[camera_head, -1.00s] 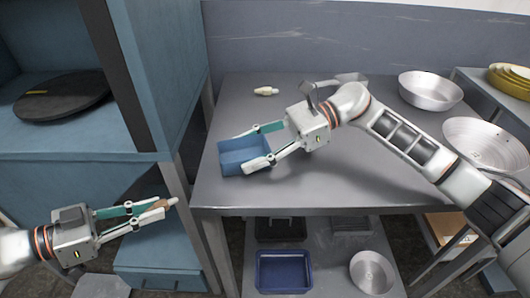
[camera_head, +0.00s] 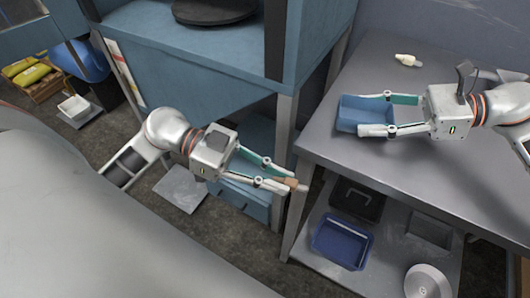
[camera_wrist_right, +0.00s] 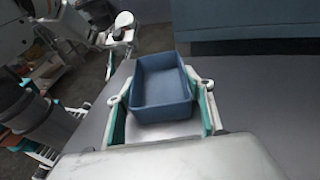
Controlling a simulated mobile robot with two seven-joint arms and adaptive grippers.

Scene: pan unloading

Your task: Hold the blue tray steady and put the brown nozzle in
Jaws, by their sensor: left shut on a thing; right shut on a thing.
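The blue tray (camera_head: 358,114) sits on the grey table near its left edge. It looks empty in the right wrist view (camera_wrist_right: 160,84). My right gripper (camera_head: 377,114) is shut on the tray, with one finger along each of two opposite sides. The brown nozzle (camera_head: 291,184) has a pale tip pointing right. My left gripper (camera_head: 284,181) is shut on it, and its fingers cover part of it. In the head view the nozzle appears just in front of the table's front left corner, apart from the tray.
A cream nozzle (camera_head: 407,60) lies behind the tray on the table (camera_head: 440,175). A blue cabinet (camera_head: 225,58) stands left of the table.

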